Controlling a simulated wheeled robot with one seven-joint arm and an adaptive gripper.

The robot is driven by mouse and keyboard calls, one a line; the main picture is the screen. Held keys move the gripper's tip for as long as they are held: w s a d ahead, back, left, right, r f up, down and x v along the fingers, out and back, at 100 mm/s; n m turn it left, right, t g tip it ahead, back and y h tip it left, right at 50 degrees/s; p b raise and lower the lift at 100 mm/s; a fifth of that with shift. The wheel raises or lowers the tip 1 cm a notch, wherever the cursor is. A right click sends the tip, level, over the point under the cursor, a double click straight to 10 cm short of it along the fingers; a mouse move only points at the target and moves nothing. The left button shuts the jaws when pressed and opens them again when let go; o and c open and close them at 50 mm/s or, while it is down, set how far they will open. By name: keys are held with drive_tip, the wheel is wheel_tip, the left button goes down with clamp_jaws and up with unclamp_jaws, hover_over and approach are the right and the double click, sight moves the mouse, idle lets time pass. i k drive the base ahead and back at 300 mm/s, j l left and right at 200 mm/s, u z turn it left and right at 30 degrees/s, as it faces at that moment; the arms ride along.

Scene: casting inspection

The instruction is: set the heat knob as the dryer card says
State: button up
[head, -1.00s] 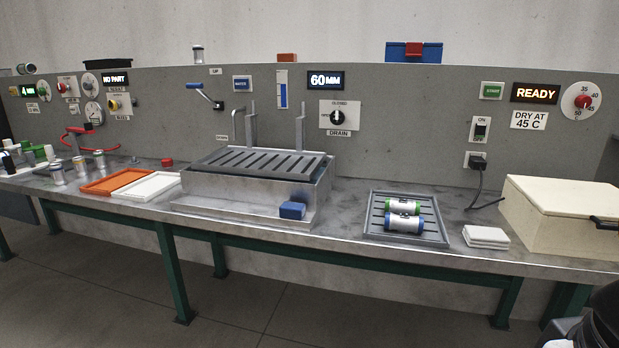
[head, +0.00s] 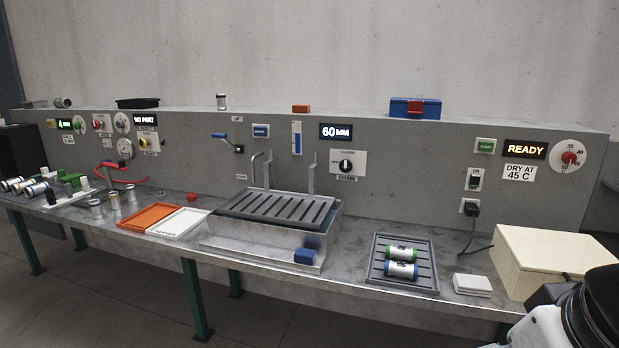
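The heat knob (head: 569,157) is a red knob on a round white dial at the right end of the grey back panel. Numbers such as 35 and 40 show around the dial; its lower marks and the knob's pointer are too small to read surely. The dryer card (head: 519,172) left of it reads "DRY AT 45 C". A display (head: 525,149) above the card reads "READY". Part of my arm, black and white, shows at the bottom right corner, well below the dial. My gripper's fingers are not in view.
A cream box (head: 540,262) stands on the bench below the dial, partly hidden by my arm. A green button (head: 485,146), a switch (head: 475,180) and a plugged-in cable (head: 471,209) are left of the card. A grey tray (head: 376,270) holds two cylinders.

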sight(567, 157)
drive_tip(key=z, duration=1)
